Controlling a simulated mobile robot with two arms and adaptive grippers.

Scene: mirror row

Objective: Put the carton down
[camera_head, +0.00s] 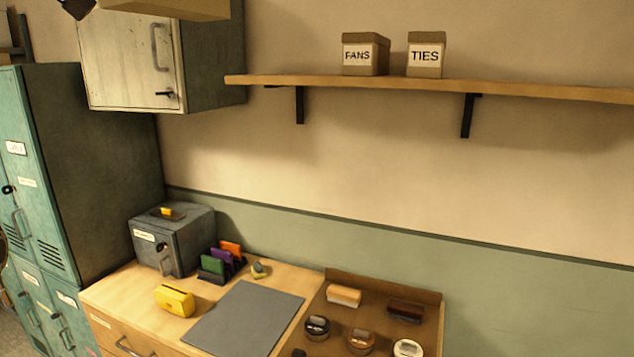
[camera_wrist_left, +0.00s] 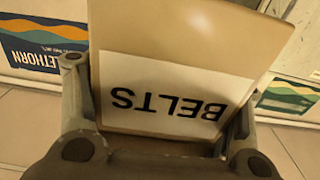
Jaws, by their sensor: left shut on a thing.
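The carton labelled BELTS (camera_wrist_left: 200,65) fills the middle of the left wrist view. It is tan with a white label, and its lettering appears upside down there. My left gripper (camera_wrist_left: 160,128) is shut on it, with a finger at each side of the carton. In the head view a tan box (camera_head: 165,8) is cut off by the top edge, in front of or on the wall cabinet. I cannot tell from its visible part whether it is the same carton. My right gripper is not in view.
A wall shelf (camera_head: 540,91) bears cartons labelled FANS (camera_head: 365,56) and TIES (camera_head: 426,56), with free room on both sides. A wall cabinet (camera_head: 128,60) hangs left of it. Below, a wooden counter (camera_head: 110,292) bears a grey metal box (camera_head: 172,240), a grey mat (camera_head: 245,318) and a brown tray (camera_head: 433,318).

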